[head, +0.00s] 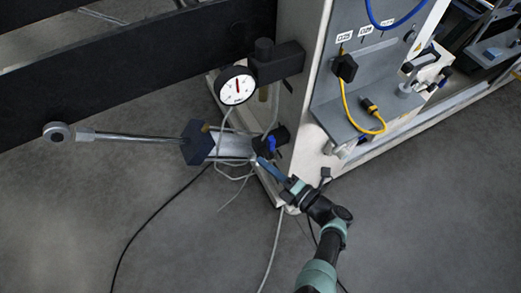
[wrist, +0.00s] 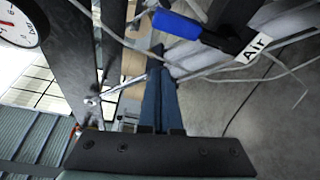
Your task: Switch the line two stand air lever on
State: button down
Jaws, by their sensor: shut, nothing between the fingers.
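The air lever has a blue handle (head: 271,143) on a black valve body, low on the stand's left side. In the wrist view the blue handle (wrist: 177,24) points left from the valve, and a white "Air" tag (wrist: 254,47) hangs beside it. My gripper (head: 259,161) is shut and empty, just below the lever in the head view. In the wrist view its blue fingertips (wrist: 155,58) are together, just below the handle's left end in the picture. Whether they touch the handle I cannot tell.
A pressure gauge (head: 236,86) is mounted above the lever. Thin grey hoses (head: 236,176) loop around the valve. A metal bar (head: 130,136) juts out to the left. The white stand (head: 305,70) carries a grey panel with a yellow cable (head: 352,106). The floor in front is mostly clear.

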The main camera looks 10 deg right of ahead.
jog(key=v, duration=0.6)
jog(key=shift+s+d+f, duration=0.15)
jog(key=shift+d+f, duration=0.1)
